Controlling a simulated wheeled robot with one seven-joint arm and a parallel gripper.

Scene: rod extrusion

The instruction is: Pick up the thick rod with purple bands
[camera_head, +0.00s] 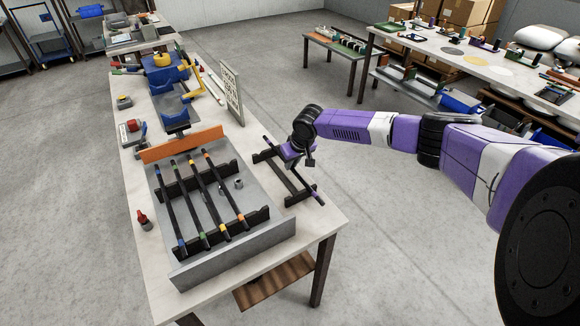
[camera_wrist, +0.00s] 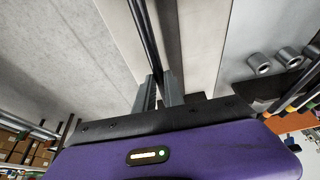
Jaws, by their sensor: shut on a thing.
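The dark rod with a purple band near its close end (camera_head: 315,194) lies along the small black rack (camera_head: 292,199) at the table's right edge. My gripper (camera_head: 287,154) reaches down to this rod near its middle from the right. In the wrist view the rod (camera_wrist: 146,35) runs up between the two grey fingers (camera_wrist: 158,92), which are shut on it. I cannot tell whether the rod still rests in the rack or is slightly clear of it. The gripped stretch is partly hidden by the hand.
A grey tray (camera_head: 240,257) with an orange end board (camera_head: 180,145) stands left of the rack. It holds several dark rods with blue, green, yellow and orange bands on black supports.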

